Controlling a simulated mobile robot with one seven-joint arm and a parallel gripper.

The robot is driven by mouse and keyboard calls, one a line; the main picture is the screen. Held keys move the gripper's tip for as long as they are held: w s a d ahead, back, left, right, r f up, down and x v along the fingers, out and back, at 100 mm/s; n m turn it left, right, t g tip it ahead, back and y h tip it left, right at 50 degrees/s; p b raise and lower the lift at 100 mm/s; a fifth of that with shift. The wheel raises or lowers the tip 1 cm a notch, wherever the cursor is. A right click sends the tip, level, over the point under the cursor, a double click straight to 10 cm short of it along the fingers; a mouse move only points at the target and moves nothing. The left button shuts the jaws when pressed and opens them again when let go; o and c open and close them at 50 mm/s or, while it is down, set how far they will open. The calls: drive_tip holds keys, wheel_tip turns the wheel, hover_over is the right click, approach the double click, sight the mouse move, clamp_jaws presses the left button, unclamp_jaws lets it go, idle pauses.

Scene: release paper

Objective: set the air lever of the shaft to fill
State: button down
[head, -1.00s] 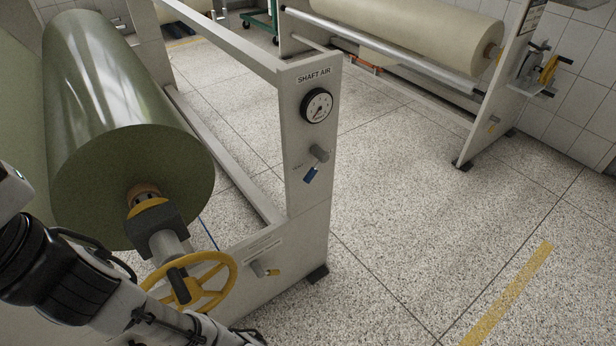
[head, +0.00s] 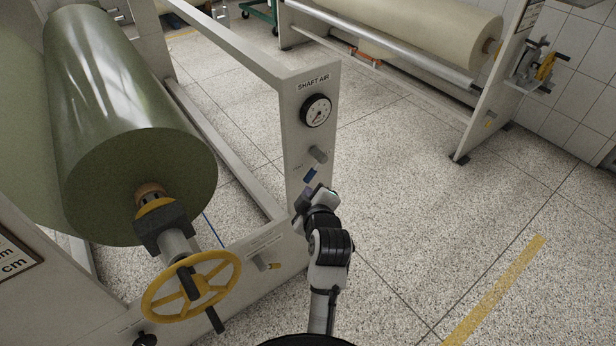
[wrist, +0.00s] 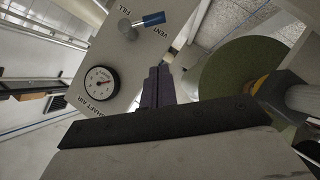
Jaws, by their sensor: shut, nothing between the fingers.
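The air lever (head: 310,175) is a blue handle on a grey pivot (head: 317,155), below the gauge on the SHAFT AIR post. In the head view it slants down and left. In the wrist view the blue handle (wrist: 152,19) lies beside the word VENT (wrist: 158,33); the word FILL (wrist: 123,10) is near the pivot, away from the handle's tip. My gripper (head: 308,191) is just below the handle in the head view. In the wrist view its fingers (wrist: 157,72) are together and empty, with a visible gap to the handle.
A pressure gauge (head: 315,111) sits above the lever. To the left are the big green roll (head: 110,120), its shaft chuck and a yellow handwheel (head: 190,288). Open floor lies to the right.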

drive_tip(key=shift+w, duration=0.1)
drive_tip(key=p, duration=0.2)
hover_over(308, 179)
drive_tip(key=s+a, duration=0.2)
drive_tip(key=s, duration=0.2)
wheel_tip(308, 179, down, 4)
drive_tip(key=shift+w+d+f, duration=0.5)
drive_tip(key=shift+d+f, duration=0.25)
drive_tip(key=shift+w+d+f+p, duration=0.25)
drive_tip(key=shift+w+f+p, duration=0.1)
drive_tip(key=shift+f, duration=0.2)
